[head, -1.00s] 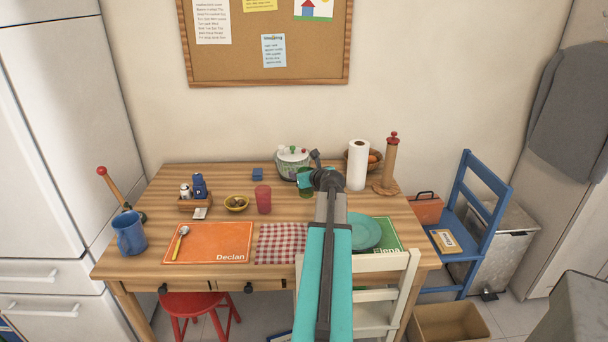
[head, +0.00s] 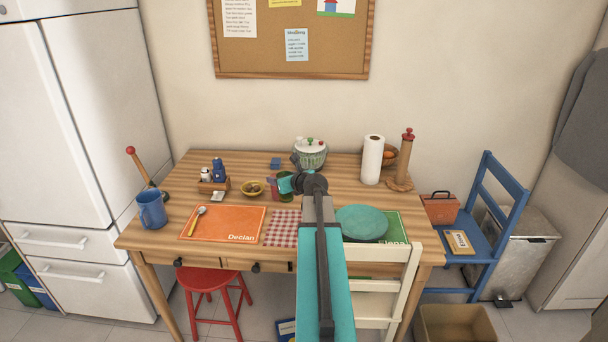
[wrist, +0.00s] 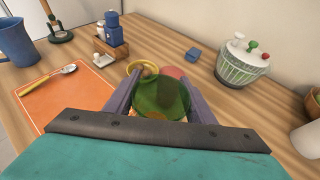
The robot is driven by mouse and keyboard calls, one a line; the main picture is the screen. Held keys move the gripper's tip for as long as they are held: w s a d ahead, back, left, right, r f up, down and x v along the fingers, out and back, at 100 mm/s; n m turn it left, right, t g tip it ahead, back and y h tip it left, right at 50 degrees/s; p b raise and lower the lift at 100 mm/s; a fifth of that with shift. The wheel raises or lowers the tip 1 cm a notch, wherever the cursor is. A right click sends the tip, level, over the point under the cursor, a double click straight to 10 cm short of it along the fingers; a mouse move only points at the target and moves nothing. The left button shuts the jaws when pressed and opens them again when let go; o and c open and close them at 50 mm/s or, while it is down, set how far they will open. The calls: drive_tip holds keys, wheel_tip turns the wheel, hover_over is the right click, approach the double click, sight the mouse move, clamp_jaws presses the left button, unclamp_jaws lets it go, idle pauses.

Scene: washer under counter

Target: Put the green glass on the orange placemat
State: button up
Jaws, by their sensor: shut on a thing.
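In the wrist view my gripper (wrist: 148,92) is shut on the green glass (wrist: 160,98), whose open top faces the camera. I cannot tell how high it is above the table. The orange placemat (head: 220,224), marked "Declan", lies at the table's front left, left of the glass. A spoon lies on its left part. The placemat also shows at the left of the wrist view (wrist: 75,100).
A red cup (head: 272,186) is partly hidden behind the gripper.

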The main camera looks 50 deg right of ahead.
drive_tip(key=w+a+f+n+y, duration=0.1)
drive_tip(key=w+a+n+y, duration=0.15)
drive_tip(key=a, duration=0.85)
drive_tip(key=w+a+f+n+y, duration=0.1)
drive_tip(key=w+a+n+y, duration=0.2)
drive_tip(key=a, duration=0.8)
drive_tip(key=w+a+f+n+y, duration=0.15)
drive_tip(key=w+a, duration=0.35)
drive_tip(key=a, duration=0.6)
drive_tip(key=s+a+n+g+y, duration=0.2)
drive_tip(key=s+a+n+y, duration=0.2)
drive_tip(key=a, duration=0.7)
drive_tip(key=s+a+r+n+g+y, duration=0.1)
drive_tip(key=s+a+n+y, duration=0.3)
drive_tip(key=a, duration=0.7)
drive_tip(key=shift+a+r+g+y, duration=0.2)
drive_tip(key=shift+a+g+y, duration=0.15)
drive_tip(key=shift+g, duration=0.55)
drive_tip(key=shift+s, duration=0.1)
